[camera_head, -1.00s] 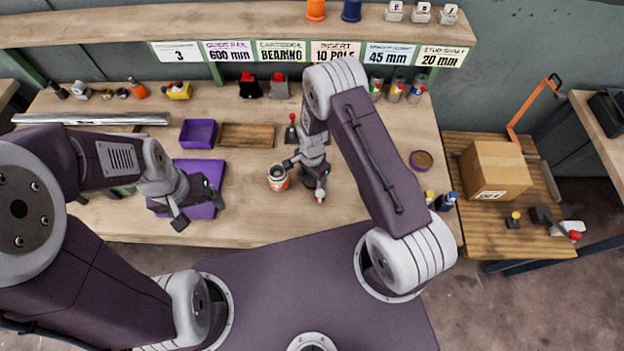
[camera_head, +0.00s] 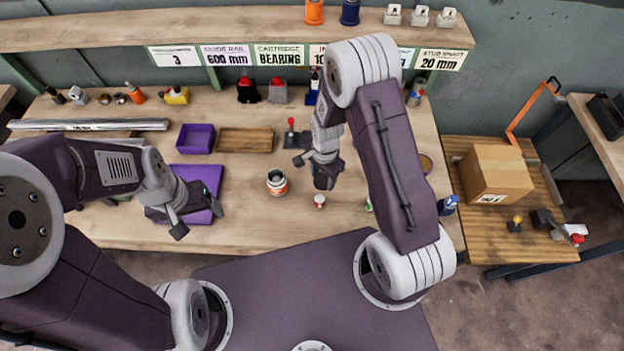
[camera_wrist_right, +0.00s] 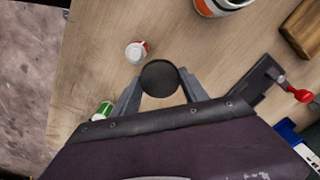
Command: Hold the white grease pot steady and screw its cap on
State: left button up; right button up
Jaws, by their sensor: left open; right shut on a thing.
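My right gripper (camera_wrist_right: 160,80) is shut on a dark round disc (camera_wrist_right: 160,78), which looks like the cap. In the head view my right gripper (camera_head: 314,172) is to the right of the pot, apart from it, and its disc is hard to make out. My left gripper (camera_head: 197,218) is open and empty at the purple mat, left of the pot.
A red-knobbed lever fixture (camera_head: 292,137) is behind. A purple bin (camera_head: 196,138) and a wooden tray (camera_head: 246,140) sit behind the pot. Bare bench lies between the mat (camera_head: 205,178) and pot.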

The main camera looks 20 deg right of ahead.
jog(key=s+d+r, duration=0.4)
jog(key=s+d, duration=0.1)
jog(key=shift+d+r+b, duration=0.25)
jog(key=shift+d+b, duration=0.15)
